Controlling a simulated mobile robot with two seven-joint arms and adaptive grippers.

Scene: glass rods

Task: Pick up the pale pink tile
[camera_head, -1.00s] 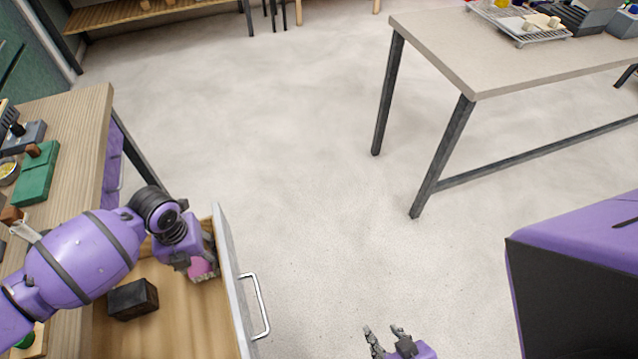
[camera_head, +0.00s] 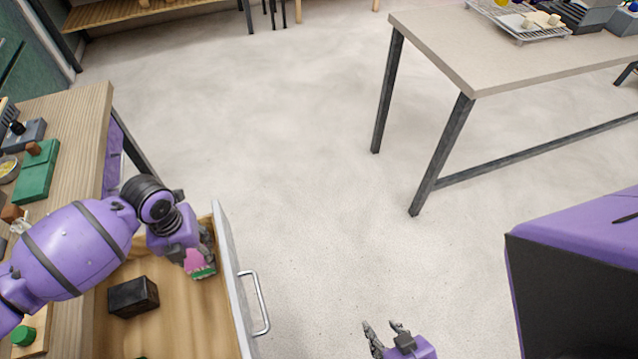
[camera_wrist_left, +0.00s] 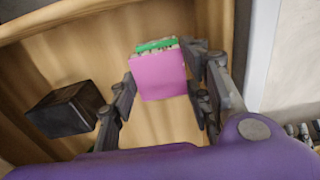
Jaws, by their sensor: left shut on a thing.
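The pale pink tile (camera_wrist_left: 159,76) is a flat pink square between the fingers of my left gripper (camera_wrist_left: 163,72) in the left wrist view. A green piece (camera_wrist_left: 157,45) with a pale crumbly-looking edge shows right behind it; I cannot tell whether the two are joined. In the head view my left gripper (camera_head: 200,256) is over the open drawer, near its front corner, shut on the pink tile (camera_head: 193,261), with the green edge (camera_head: 204,272) beneath. My right gripper (camera_head: 385,332) is open and empty over the floor at the bottom.
The open wooden drawer (camera_head: 190,318) has a grey front with a handle (camera_head: 260,303). A black block (camera_head: 133,297) lies inside, left of the gripper. The worktop (camera_head: 75,130) at left holds a green box (camera_head: 38,175). A table (camera_head: 440,50) stands at upper right; floor between is clear.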

